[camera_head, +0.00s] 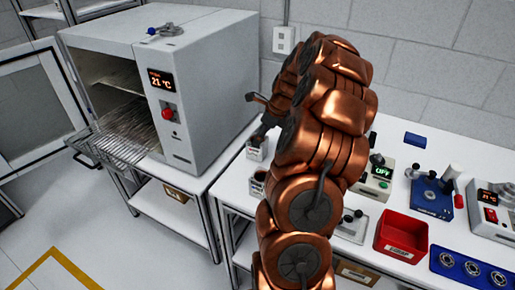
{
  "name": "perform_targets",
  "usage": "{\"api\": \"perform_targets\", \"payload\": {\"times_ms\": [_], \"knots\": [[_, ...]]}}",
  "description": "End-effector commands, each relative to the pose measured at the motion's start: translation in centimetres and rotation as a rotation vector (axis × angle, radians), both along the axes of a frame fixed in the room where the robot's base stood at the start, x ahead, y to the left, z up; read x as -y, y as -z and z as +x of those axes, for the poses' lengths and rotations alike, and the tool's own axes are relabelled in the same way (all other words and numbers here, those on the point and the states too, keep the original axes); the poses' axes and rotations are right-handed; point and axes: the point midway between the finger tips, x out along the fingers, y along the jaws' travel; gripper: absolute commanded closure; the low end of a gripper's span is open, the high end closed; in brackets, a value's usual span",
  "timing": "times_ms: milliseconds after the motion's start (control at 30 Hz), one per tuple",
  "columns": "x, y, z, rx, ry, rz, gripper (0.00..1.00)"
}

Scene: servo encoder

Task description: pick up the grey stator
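My arm rises through the middle of the head view and bends over, with my dark gripper (263,136) at the left end of the table. The gripper points down at a small white labelled holder (256,154), right above or touching it; I cannot tell which. The fingers are small and partly behind my arm, so their opening is unclear. I cannot make out a grey stator for certain. A second small holder (258,187) with a dark round top stands nearer, beside my arm.
A grey oven (205,95) with an open door and wire rack (125,130) stands left. Right of my arm are a red bin (402,237), a blue tray with metal rings (470,284), a blue fixture (432,198), and a green-display device (377,180). White table shows between them.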

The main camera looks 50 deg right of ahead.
Motion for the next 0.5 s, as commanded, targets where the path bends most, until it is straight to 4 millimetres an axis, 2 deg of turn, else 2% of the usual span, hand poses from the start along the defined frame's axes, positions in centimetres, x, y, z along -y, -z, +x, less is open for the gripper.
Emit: {"api": "perform_targets", "payload": {"times_ms": [200, 500], "knots": [[-0.3, 1.8, 0.7, -0.002, 0.0, 0.002, 0.06], [-0.4, 3.4, 1.4, -0.002, -0.002, 0.003, 0.06]]}}
